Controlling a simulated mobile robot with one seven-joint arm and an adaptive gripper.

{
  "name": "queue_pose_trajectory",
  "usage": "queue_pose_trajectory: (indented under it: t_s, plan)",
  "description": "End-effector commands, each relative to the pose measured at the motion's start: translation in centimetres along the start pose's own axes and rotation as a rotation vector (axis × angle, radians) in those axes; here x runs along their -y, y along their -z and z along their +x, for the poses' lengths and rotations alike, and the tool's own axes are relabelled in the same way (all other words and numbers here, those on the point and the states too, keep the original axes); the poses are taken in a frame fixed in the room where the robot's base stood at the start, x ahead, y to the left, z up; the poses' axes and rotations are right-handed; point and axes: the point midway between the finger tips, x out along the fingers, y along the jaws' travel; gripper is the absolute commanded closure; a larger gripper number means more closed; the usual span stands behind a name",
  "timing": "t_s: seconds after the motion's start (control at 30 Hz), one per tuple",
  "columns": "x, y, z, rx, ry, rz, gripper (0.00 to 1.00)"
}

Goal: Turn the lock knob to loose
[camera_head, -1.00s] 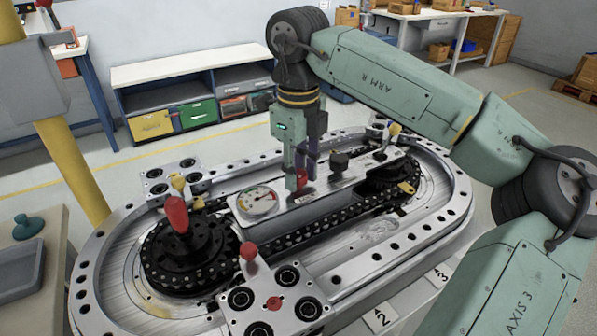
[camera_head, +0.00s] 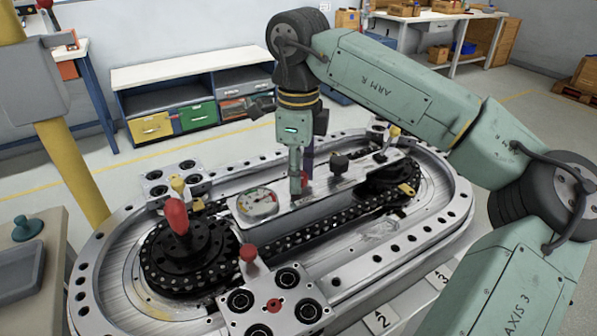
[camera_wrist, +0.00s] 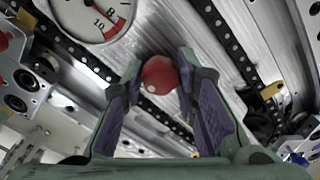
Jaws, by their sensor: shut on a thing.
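A round red knob (camera_wrist: 160,75) sits between the fingertips of my gripper (camera_wrist: 161,68) in the wrist view. My gripper is shut on it, one purple-padded finger on each side. In the head view my gripper (camera_head: 301,186) points straight down at the panel (camera_head: 285,208) in the middle of the ring track, just right of the round gauge (camera_head: 258,203). There the fingers hide most of the red knob. No marking that tells loose from tight can be read.
A black knob (camera_head: 338,163) stands on the panel close right of my gripper. A red-topped lever (camera_head: 176,215) rises from the left sprocket, and another red knob (camera_head: 248,254) stands near the front plate (camera_head: 272,305). A chain runs along the panel's front.

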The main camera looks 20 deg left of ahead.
Motion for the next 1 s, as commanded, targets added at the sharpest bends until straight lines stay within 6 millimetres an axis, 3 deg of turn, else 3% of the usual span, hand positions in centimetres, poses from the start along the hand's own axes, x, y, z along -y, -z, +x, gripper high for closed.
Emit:
queue_pose_trajectory:
  t_s: [0.17,0.2,0.47,0.8,1.0]
  plan:
    - [0.1,0.0,-0.1,0.002,0.002,0.000,1.00]
    - [0.1,0.0,-0.1,0.002,0.003,0.000,0.71]
    - [0.0,0.0,0.0,0.001,0.001,0.001,0.53]
    - [0.0,0.0,-0.2,0.000,0.001,0.001,0.52]
    - [0.0,-0.1,-2.8,0.001,0.003,0.002,0.52]
